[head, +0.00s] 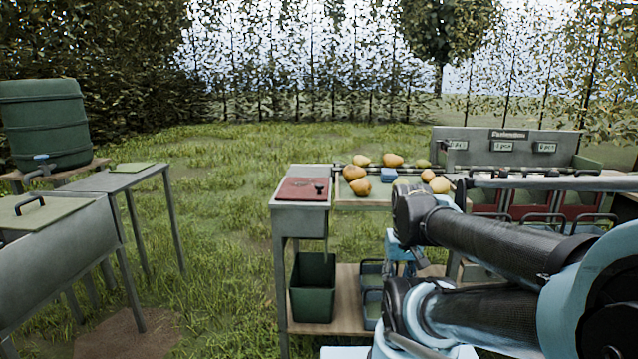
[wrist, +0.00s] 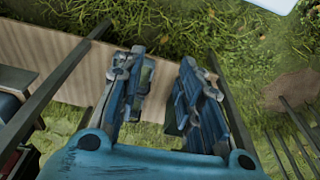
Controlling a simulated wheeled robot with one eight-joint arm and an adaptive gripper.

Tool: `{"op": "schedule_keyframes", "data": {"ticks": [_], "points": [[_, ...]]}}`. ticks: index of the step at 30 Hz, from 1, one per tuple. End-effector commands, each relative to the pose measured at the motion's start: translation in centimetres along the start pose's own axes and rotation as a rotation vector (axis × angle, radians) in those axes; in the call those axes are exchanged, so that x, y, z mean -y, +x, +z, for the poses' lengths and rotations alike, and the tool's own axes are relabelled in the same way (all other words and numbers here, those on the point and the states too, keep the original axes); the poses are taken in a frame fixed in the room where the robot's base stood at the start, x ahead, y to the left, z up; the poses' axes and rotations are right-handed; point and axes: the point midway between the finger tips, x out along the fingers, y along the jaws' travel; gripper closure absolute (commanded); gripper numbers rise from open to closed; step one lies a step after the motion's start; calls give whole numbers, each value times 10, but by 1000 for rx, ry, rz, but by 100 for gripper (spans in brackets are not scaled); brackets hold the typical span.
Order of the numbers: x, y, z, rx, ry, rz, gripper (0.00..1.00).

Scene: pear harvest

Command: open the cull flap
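The flap is a dark red panel (head: 302,189) with a small black knob (head: 318,188), lying flat and closed on top of a grey metal box (head: 300,220) in the head view. A dark green bin (head: 313,287) stands below the box on a wooden shelf. My gripper shows in the wrist view (wrist: 160,75) with its two blue fingers apart and nothing seen between them. In the head view a blue part of it shows low behind my arm, right of the box and below the flap's level. The flap is not recognisable in the wrist view.
Several pears (head: 393,160) and a blue block (head: 389,175) lie on the tray right of the flap. Wire-handled baskets (head: 372,303) stand on the lower wooden shelf (head: 345,311). Open grass (head: 225,200) lies left of the bench.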

Motion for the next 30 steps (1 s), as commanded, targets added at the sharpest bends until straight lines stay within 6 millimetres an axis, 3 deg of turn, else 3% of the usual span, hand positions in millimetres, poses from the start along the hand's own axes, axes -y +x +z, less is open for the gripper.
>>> {"op": "schedule_keyframes", "data": {"ticks": [3, 6, 11, 20, 30], "points": [[0, 0, 0, 0, 0, 0, 67], [0, -6, 4, -8, -3, 0, 52], [4, -27, -11, -3, -53, -4, 52], [28, -111, -98, 37, -299, -23, 52], [74, -193, -206, 84, -597, -50, 52]]}}
